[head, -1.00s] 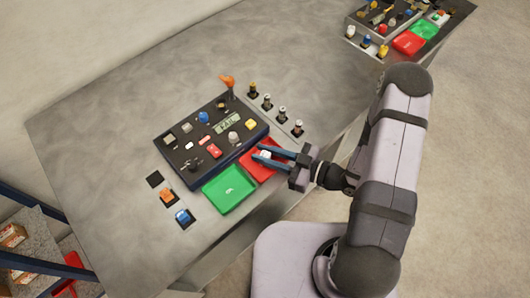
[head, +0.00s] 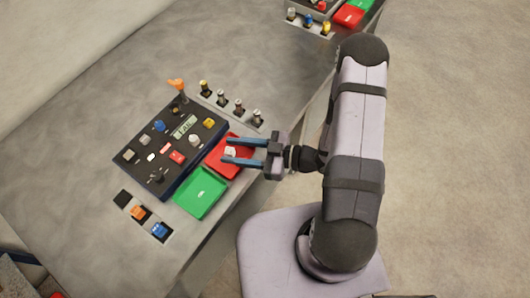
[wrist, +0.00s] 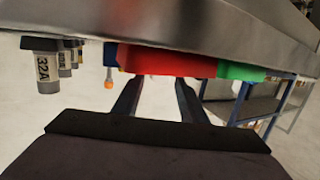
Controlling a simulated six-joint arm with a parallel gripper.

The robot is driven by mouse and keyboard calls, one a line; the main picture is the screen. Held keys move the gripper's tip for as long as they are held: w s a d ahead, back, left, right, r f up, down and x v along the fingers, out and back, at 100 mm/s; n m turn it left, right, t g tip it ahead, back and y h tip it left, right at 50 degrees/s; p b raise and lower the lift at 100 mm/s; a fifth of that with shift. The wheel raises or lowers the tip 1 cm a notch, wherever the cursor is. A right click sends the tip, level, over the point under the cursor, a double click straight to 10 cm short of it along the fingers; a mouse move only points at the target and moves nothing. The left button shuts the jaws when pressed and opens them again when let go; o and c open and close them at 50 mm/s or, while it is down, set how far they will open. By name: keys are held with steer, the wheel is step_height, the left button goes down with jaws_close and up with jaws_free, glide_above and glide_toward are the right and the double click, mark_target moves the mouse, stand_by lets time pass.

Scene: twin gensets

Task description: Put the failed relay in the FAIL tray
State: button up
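A small white relay (head: 230,153) is in the red tray (head: 219,168), which I take as the FAIL tray; its lettering is not readable here. My gripper (head: 224,150) is over that tray, its two blue fingers spread on either side of the relay with a gap visible. In the wrist view the dark fingers (wrist: 157,80) are apart and point at the red tray (wrist: 165,62). The relay is hidden there. The dark test panel (head: 172,150) shows a display (head: 185,126) that seems to read FAIL.
A green tray (head: 201,192) adjoins the red one at the table's front edge. Orange (head: 139,213) and blue (head: 159,230) relays sit on black pads at front left. The table's left is clear.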

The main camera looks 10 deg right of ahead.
steer(key=b+v, duration=0.3)
steer(key=v, duration=0.7)
steer(key=shift+s+d, duration=0.1)
stand_by(0.3)
steer(key=w+d+f+m+h+p, duration=0.1)
steer(key=w+d+f+m+h, duration=0.1)
steer(key=w+d+m+h, duration=0.5)
steer(key=w+d+f+m+h+p, duration=0.1)
steer(key=w+d+f+m+h, duration=0.1)
steer(key=d+m+h, duration=0.55)
steer(key=s+a+r+g+b, duration=0.1)
steer(key=s+a+r+g, duration=0.2)
steer(key=s, duration=0.4)
steer(key=s+a+r+g+b, duration=0.1)
steer(key=s+a+r+g, duration=0.2)
steer(key=s+a, duration=0.2)
steer(key=shift+s+a+n, duration=0.35)
steer(key=shift+s+n, duration=0.1)
steer(key=shift+s, duration=0.7)
steer(key=shift+r+h, duration=0.1)
steer(key=shift+h, duration=0.15)
